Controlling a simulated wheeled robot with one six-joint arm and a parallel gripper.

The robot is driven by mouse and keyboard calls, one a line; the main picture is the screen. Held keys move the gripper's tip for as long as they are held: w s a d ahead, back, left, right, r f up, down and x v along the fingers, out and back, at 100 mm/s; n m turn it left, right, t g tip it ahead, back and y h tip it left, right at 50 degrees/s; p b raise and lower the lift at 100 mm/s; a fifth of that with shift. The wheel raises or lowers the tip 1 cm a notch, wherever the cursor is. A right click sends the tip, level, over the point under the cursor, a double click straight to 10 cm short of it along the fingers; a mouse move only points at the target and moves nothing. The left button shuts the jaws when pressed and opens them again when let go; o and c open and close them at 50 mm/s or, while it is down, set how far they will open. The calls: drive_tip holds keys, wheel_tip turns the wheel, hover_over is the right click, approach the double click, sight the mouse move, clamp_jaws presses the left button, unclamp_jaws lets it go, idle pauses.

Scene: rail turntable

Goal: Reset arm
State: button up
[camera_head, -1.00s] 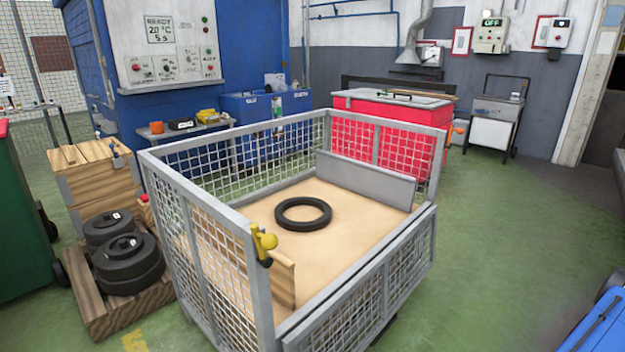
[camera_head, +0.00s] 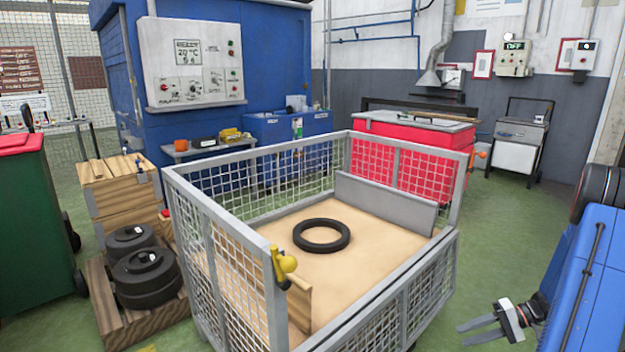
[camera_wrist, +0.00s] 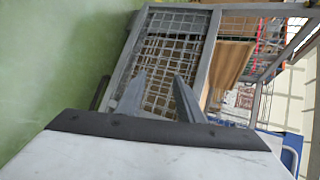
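My gripper (camera_head: 462,337) shows at the lower right of the head view, off the right side of the mesh cart and low beside it. Its two grey fingers are apart with nothing between them. In the wrist view the spread fingers (camera_wrist: 159,75) point toward a mesh side panel, with a clear gap between them. My blue arm (camera_head: 590,280) is folded at the right edge of the head view, and part of it is cut off by the frame.
A grey mesh cart (camera_head: 447,262) stands in front, holding a black ring (camera_head: 321,249) on its tan floor. A wooden pallet (camera_head: 105,306) with dark discs (camera_head: 147,278) is at left, near a green bin (camera_head: 40,225). Green floor (camera_head: 510,235) is open at right.

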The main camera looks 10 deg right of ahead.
drive_tip(key=s+a+r+n+g+h, duration=0.2)
drive_tip(key=s+a+r+h, duration=0.1)
drive_tip(key=a+r, duration=0.6)
drive_tip(key=s+a+r+n+g+h, duration=0.1)
drive_tip(key=s+a+r+h, duration=0.2)
drive_tip(key=a+r, duration=0.65)
drive_tip(key=s+a+r+t+h, duration=0.2)
drive_tip(key=s+a+r+h, duration=0.1)
drive_tip(key=s, duration=0.5)
drive_tip(key=s+a+r+n+t+h, duration=0.1)
drive_tip(key=s+a+r+t+h, duration=0.2)
drive_tip(key=s+a+r, duration=0.3)
drive_tip(key=s, duration=0.2)
drive_tip(key=shift+s+r, duration=0.3)
drive_tip(key=shift+s, duration=0.1)
